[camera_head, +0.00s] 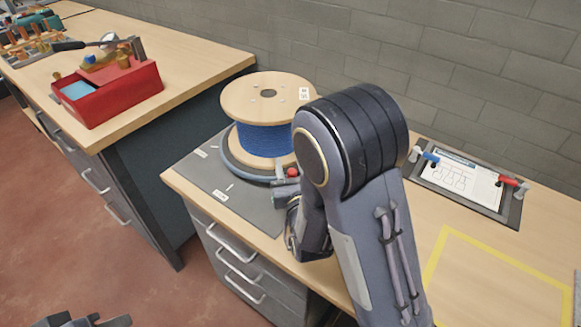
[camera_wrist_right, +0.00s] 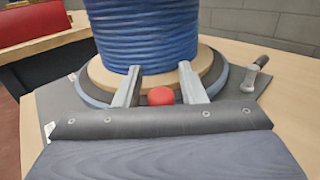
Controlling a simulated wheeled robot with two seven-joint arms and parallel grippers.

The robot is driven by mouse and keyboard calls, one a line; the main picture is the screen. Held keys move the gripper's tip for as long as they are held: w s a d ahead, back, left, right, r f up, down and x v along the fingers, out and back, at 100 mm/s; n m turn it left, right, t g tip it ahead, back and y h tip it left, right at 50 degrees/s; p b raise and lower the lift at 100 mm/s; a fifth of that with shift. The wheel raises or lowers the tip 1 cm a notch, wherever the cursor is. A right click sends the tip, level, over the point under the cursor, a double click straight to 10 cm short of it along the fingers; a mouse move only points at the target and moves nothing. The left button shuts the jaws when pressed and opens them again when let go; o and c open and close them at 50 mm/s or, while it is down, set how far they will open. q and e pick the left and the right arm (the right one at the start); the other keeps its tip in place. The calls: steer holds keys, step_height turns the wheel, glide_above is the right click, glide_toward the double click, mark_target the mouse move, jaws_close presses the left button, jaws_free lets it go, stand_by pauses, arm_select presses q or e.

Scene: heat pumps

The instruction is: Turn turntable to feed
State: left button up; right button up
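A wooden spool (camera_head: 267,97) wound with blue cable (camera_head: 263,138) stands upright on the turntable (camera_head: 236,158), a low round base with a grey-blue rim. The turntable's rim also shows in the right wrist view (camera_wrist_right: 94,97). A red knob (camera_head: 292,172) is at the turntable's near edge. My right gripper (camera_wrist_right: 160,86) is open at the turntable, its two fingers either side of the red knob (camera_wrist_right: 160,96), with visible gaps. My right arm hides part of the spool and mat in the head view. My left gripper (camera_head: 88,320) barely shows at the bottom left edge.
The turntable sits on a dark mat (camera_head: 245,205) at the bench's left end. A grey handle (camera_wrist_right: 258,70) stands right of it in the wrist view. A clipboard (camera_head: 462,182) and a yellow-taped square (camera_head: 440,236) lie to the right. A red toolbox (camera_head: 115,96) is on another bench.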

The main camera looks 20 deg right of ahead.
steer(key=shift+o, duration=0.4)
steer(key=shift+s+f, duration=0.15)
steer(key=shift+s, duration=0.05)
steer(key=shift+s+a, duration=0.1)
steer(key=shift+s, duration=0.25)
steer(key=s, duration=0.4)
steer(key=s+b, duration=0.1)
steer(key=s, duration=0.1)
steer(key=shift+s+a, duration=0.4)
